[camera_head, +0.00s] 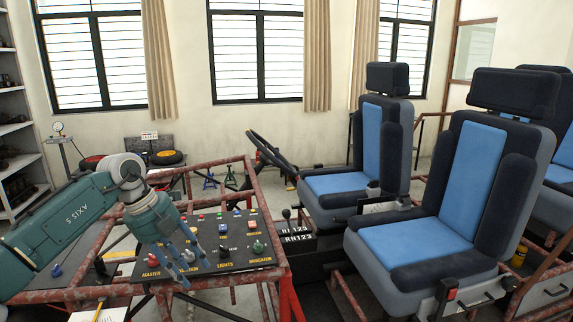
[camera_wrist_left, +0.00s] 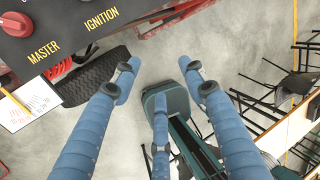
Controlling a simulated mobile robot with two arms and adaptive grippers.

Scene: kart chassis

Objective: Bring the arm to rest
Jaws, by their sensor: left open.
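My left arm (camera_head: 60,232), teal with a white wrist joint, comes in from the left. Its gripper (camera_head: 180,268) has slim blue fingers pointing down over the front left part of the black control panel (camera_head: 218,264). In the left wrist view, the gripper (camera_wrist_left: 162,88) has its three fingers spread apart, with nothing between them. The panel corner with the red MASTER knob (camera_wrist_left: 16,24) and the IGNITION label lies beyond the fingers at the upper left, apart from them. My right gripper is not in view.
A rusty red tube frame (camera_head: 150,288) surrounds the panel. Blue and black seats (camera_head: 455,190) stand at the right, with a steering wheel (camera_head: 270,150) behind the panel. A clipboard sheet (camera_wrist_left: 35,100) and tyre (camera_wrist_left: 92,78) lie near the fingers. Shelves (camera_head: 15,130) stand at far left.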

